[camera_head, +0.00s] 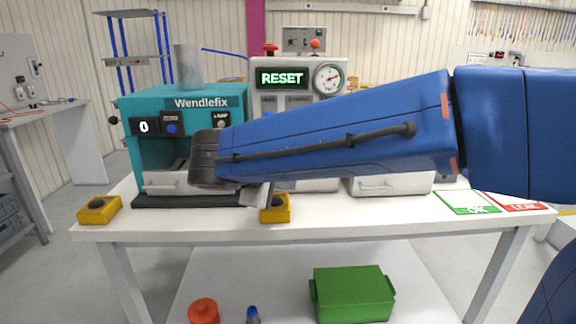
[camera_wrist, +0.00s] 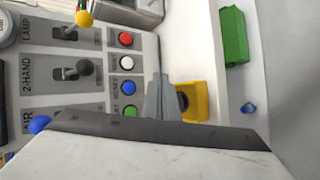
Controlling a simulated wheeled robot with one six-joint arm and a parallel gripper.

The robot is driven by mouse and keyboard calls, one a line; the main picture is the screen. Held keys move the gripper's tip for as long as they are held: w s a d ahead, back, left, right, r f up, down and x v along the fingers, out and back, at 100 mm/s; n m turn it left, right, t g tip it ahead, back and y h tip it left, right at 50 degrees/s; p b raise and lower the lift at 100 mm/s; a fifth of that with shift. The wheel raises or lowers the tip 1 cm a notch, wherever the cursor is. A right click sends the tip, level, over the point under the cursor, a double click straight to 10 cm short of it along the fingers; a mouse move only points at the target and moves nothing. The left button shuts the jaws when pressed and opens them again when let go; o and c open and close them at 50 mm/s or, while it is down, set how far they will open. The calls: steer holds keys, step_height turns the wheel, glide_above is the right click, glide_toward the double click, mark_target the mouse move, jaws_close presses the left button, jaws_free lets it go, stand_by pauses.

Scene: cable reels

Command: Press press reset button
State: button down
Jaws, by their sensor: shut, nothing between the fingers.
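In the wrist view, a grey panel carries a column of round buttons: red (camera_wrist: 126,39), white (camera_wrist: 126,63), blue (camera_wrist: 128,87) and green (camera_wrist: 130,111). Their labels are small and turned sideways; the one beside the blue button seems to read RESET. My gripper (camera_wrist: 160,80) is shut and empty, just right of the blue and green buttons in that view; I cannot tell the gap. In the head view, my gripper (camera_head: 256,196) points down near the table front. My arm hides much of the grey machine, whose display (camera_head: 282,78) reads RESET.
A teal Wendlefix machine (camera_head: 180,100) stands left, with a blue button (camera_head: 171,129). Yellow button boxes (camera_head: 98,210) (camera_head: 275,208) sit on the white table (camera_head: 350,222). Panel switches include 2-HAND (camera_wrist: 85,68). A green crate (camera_head: 352,292) is below.

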steer(key=shift+w+d, duration=0.2)
steer(key=shift+w, duration=4.15)
steer(key=shift+w, duration=0.15)
steer(key=shift+w, duration=0.3)
steer(key=shift+w, duration=0.4)
steer(key=shift+s, duration=0.85)
steer(key=shift+s+a, duration=0.1)
steer(key=shift+s, duration=2.45)
